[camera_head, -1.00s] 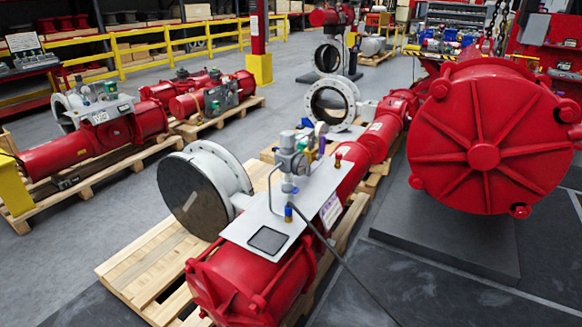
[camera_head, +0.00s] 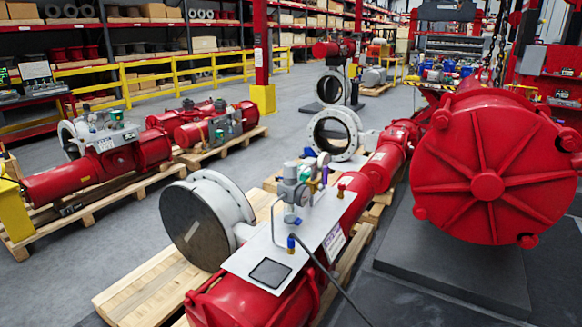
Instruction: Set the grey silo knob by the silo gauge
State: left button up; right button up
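No knob or gauge marked as silo can be made out in the head view. The nearest red valve actuator (camera_head: 240,303) lies on a wooden pallet and carries a light grey plate (camera_head: 318,222). On the plate stands a small grey regulator assembly (camera_head: 290,188) with blue, green and purple fittings; any knob or dial on it is too small to tell. A second red actuator (camera_head: 75,177) at the left has a panel with small fittings (camera_head: 115,125), also too small to read. Neither of my grippers is in view.
A big red ribbed cylinder end (camera_head: 455,160) stands on a dark block at the right. A wooden pallet (camera_head: 130,296) juts out at the front. A yellow rail (camera_head: 140,70) and shelves are behind. Grey floor (camera_head: 120,222) is clear between the left pallet and the nearest one.

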aim_at(290, 170)
jog(key=k+l, duration=0.3)
jog(key=l, duration=0.15)
jog(key=k+l, duration=0.25)
jog(key=l, duration=0.2)
jog(key=i+l+u, duration=0.15)
jog(key=l, duration=0.2)
jog(key=i+l+u, duration=0.35)
jog(key=l, duration=0.4)
jog(key=i+l+u, duration=0.15)
jog(key=l, duration=0.25)
jog(key=i+l+u, duration=0.15)
jog(key=l, duration=0.25)
jog(key=i+l+u, duration=0.15)
jog(key=l, duration=0.3)
